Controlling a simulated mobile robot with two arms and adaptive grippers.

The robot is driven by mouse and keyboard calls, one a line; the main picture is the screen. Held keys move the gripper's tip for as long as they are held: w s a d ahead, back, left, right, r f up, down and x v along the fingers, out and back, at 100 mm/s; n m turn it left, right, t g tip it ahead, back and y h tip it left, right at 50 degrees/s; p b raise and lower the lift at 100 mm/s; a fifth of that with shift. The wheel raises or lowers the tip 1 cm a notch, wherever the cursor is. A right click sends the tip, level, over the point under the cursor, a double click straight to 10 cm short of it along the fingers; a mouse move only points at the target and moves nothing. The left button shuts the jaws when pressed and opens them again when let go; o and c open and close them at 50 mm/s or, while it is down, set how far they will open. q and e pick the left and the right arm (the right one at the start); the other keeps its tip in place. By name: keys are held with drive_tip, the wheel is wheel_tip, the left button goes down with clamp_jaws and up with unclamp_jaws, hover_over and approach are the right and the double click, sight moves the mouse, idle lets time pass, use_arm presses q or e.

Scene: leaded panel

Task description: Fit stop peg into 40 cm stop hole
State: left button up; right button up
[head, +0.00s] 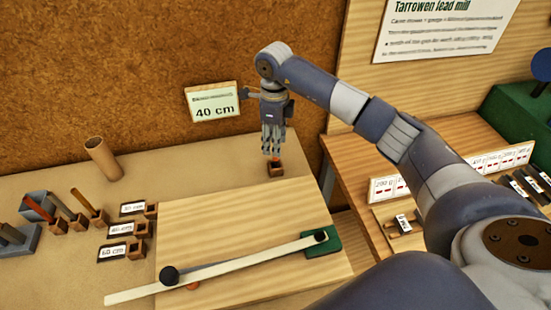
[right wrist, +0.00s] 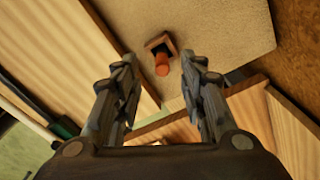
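The orange-red stop peg (right wrist: 162,66) stands in a small square wooden socket (right wrist: 160,42), which is on the bench at the back right of the wooden panel in the head view (head: 276,172). My right gripper (head: 273,150) points down just above the peg. In the right wrist view its fingers (right wrist: 161,82) are apart, with the peg seen between and beyond them, not gripped. Small wooden sockets stand beside labels; the middle socket (head: 143,229) is by a label reading 40 cm (head: 122,230). My left gripper is not in view.
A wooden board (head: 225,225) carries a pale bar (head: 225,267) with a black knob and a green block (head: 322,243). A cardboard tube (head: 103,158) and several sticks in holders are at left. A 40 cm sign (head: 213,105) is on the back wall.

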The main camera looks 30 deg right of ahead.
sight(276, 159)
drive_tip(key=f+p, duration=0.2)
drive_tip(key=f, duration=0.2)
drive_tip(key=shift+d+f, duration=0.1)
drive_tip(key=shift+d, duration=0.1)
drive_tip(key=shift+f, duration=0.35)
clamp_jaws()
